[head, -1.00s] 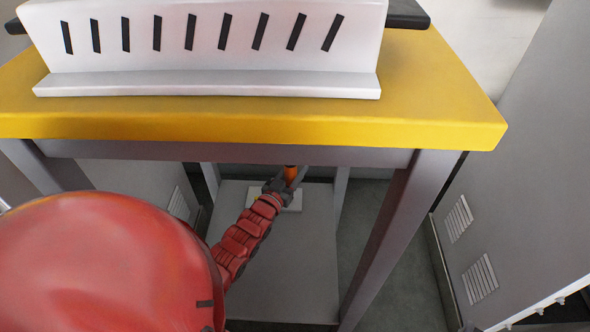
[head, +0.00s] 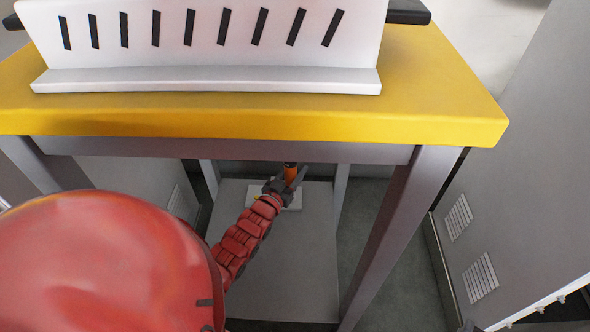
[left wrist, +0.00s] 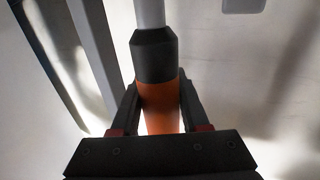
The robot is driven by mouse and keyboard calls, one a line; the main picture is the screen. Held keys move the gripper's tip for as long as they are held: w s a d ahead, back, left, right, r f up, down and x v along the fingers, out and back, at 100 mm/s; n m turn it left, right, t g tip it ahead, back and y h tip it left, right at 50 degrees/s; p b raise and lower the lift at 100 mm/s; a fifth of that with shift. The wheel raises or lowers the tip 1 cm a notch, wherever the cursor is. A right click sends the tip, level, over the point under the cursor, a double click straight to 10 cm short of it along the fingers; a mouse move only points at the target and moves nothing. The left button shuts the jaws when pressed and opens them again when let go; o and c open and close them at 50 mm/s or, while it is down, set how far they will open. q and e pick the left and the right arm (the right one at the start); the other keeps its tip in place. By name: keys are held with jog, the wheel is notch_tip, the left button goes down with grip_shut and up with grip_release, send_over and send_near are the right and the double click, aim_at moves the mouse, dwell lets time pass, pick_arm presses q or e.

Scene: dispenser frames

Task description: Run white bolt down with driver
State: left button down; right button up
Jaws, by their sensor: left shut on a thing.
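The driver (head: 290,173) has an orange body, and my left gripper (head: 285,184) is shut on it under the yellow table. In the left wrist view my left gripper (left wrist: 160,108) has a finger on each side of the orange driver body (left wrist: 160,100). Above the body are a black collar and a light grey shaft. In the head view a small white plate (head: 290,199) lies on the grey lower shelf, behind and below the gripper. I cannot make out the white bolt or the driver's tip. My right gripper does not show.
The yellow tabletop (head: 250,122) hangs over the work area, with a white slotted rack (head: 210,78) on it. Grey table legs (head: 385,240) stand either side. The grey lower shelf (head: 285,270) is mostly bare. A grey cabinet (head: 520,170) stands at the right.

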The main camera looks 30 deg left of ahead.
pick_arm(q)
jog(key=shift+f+p, duration=0.1)
jog(key=shift+p, duration=0.2)
dwell(1.1)
jog(key=shift+r+p, duration=2.3)
jog(key=shift+r, duration=0.3)
